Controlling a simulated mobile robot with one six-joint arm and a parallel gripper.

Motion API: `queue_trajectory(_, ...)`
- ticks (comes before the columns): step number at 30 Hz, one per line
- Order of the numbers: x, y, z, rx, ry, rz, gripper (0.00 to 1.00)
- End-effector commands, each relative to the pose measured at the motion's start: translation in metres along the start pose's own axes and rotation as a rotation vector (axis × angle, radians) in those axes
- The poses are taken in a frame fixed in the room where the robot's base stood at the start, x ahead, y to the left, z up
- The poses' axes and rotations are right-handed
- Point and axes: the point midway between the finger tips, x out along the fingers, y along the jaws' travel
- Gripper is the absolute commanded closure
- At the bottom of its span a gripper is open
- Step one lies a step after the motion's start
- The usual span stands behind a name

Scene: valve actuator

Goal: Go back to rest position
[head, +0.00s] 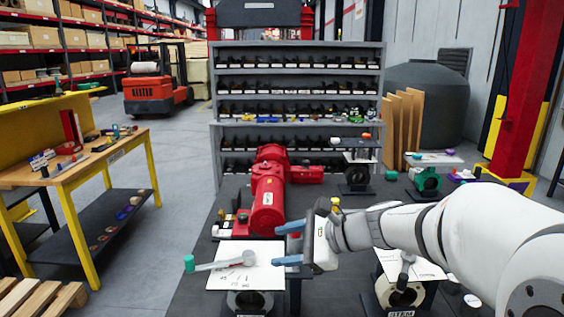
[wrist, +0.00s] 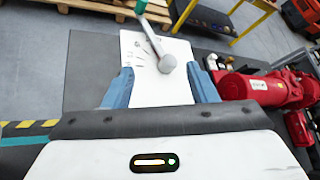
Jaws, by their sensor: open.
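My gripper (head: 290,244) is open and empty, held above the dark table at the end of my white arm. Its two blue fingers point left in the head view. In the wrist view my gripper (wrist: 163,88) shows its fingers spread apart, with a white plate (wrist: 143,46) beyond them. A grey lever with a green end (head: 222,263) lies over the white plate (head: 240,277) in the head view. The lever also shows in the wrist view (wrist: 154,42), ahead of the fingers, and nothing is seen between them touching it.
A red valve actuator (head: 268,200) stands behind my gripper on the dark table (head: 190,285). Another valve with a white plate (head: 403,290) sits below my arm. A teal valve (head: 427,181) is farther right. A yellow-framed workbench (head: 75,180) stands left across open floor.

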Motion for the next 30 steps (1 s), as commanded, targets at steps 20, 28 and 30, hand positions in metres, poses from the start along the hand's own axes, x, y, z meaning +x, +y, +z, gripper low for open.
queue_trajectory(20,-0.124,0.172,-0.084,-1.346,0.550,0.909,0.48)
queue_trajectory(28,-0.133,0.174,-0.088,-1.411,0.569,0.968,0.48)
queue_trajectory(30,-0.133,0.174,-0.088,-1.411,0.569,0.968,0.48)
